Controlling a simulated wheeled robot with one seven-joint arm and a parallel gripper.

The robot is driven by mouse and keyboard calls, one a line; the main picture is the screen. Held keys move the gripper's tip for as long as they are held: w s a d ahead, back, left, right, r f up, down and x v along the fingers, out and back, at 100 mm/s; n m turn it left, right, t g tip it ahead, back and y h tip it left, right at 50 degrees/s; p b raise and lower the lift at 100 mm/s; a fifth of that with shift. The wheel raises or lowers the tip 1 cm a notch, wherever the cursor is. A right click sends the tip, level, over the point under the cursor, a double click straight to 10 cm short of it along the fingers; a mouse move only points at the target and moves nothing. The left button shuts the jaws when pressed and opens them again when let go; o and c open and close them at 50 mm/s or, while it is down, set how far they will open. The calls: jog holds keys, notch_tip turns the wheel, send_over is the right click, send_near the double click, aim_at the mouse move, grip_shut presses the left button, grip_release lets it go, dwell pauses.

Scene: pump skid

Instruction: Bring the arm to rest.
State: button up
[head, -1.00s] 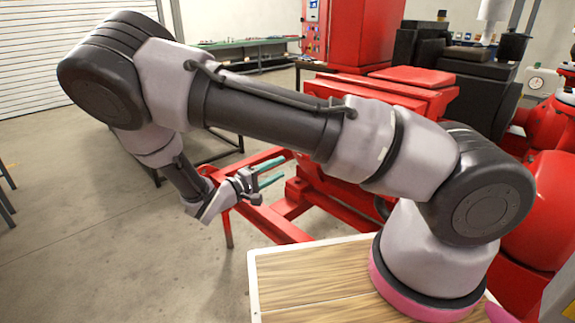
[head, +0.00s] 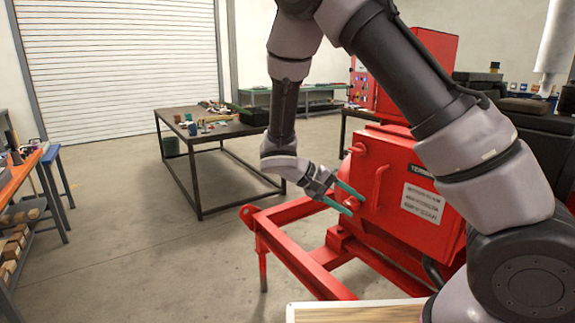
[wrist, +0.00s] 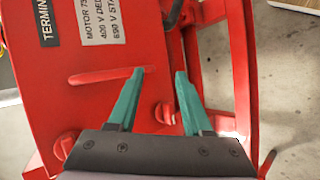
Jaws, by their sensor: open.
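My gripper (head: 357,203) is open, with two teal fingers spread apart. In the head view it points right, at the front of a red terminal box (head: 398,225). In the wrist view the fingers of my gripper (wrist: 160,73) stand in front of the box face. A red knob (wrist: 166,112) shows between the fingers; I cannot tell how far behind them it is. Nothing is held. My arm arches across the right of the head view, with its forearm hanging down to the gripper.
A red bar handle (wrist: 101,77) and another red knob (wrist: 66,143) are on the box face. A red skid frame (head: 290,262) lies below. A dark workbench (head: 210,135) with small items stands behind the gripper. Open floor (head: 160,260) lies to the left.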

jog(key=s+d+r+m+t+y, duration=0.2)
jog(key=s+r+y, duration=0.2)
jog(key=r, duration=0.5)
jog(key=s+d+r+m+t+y, duration=0.1)
jog(key=s+d+r+t+y, duration=0.1)
jog(key=r, duration=0.7)
jog(key=s+d+r+m+t+y, duration=0.2)
jog(key=s+d+r+y, duration=0.2)
jog(key=r, duration=0.5)
jog(key=s+y, duration=0.2)
jog(key=y, duration=0.1)
jog(key=shift+s+r+m, duration=0.3)
jog(key=shift+s, duration=0.1)
